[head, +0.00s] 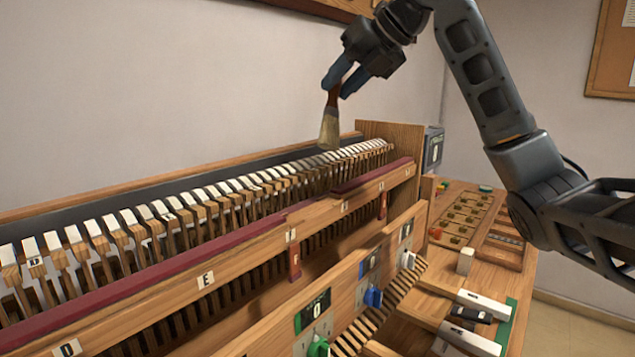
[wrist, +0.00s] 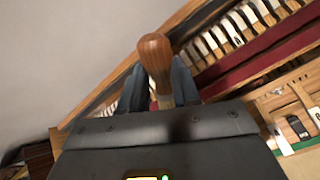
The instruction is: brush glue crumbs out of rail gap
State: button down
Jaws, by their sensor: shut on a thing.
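My gripper (head: 347,82) is shut on the wooden handle of a brush (head: 329,128). The brush hangs bristles down, with its pale tip just above or at the far end of the row of white-topped keys (head: 190,205); I cannot tell whether it touches. In the wrist view the brown rounded handle end of the brush (wrist: 155,55) stands between my blue fingers. A dark red rail (head: 140,283) runs along the front of the keys, with gaps beside it. No glue crumbs can be made out.
A wooden end block (head: 395,135) closes the far end of the row. A lower front panel carries a green knob (head: 318,346) and a blue knob (head: 373,297). The bench (head: 480,265) at right holds a compartment tray (head: 465,217) and white-topped pieces (head: 484,303).

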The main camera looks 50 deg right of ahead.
jog(key=shift+f, duration=0.1)
dwell(0.3)
jog(key=shift+s+a+f+b, duration=0.1)
jog(key=shift+a+f+b, duration=0.1)
jog(key=shift+f+b, duration=0.25)
jog(key=shift+s+a+f+b, duration=0.1)
jog(key=shift+a+f+b, duration=0.05)
jog(key=shift+f+b, duration=0.3)
jog(key=shift+r, duration=0.1)
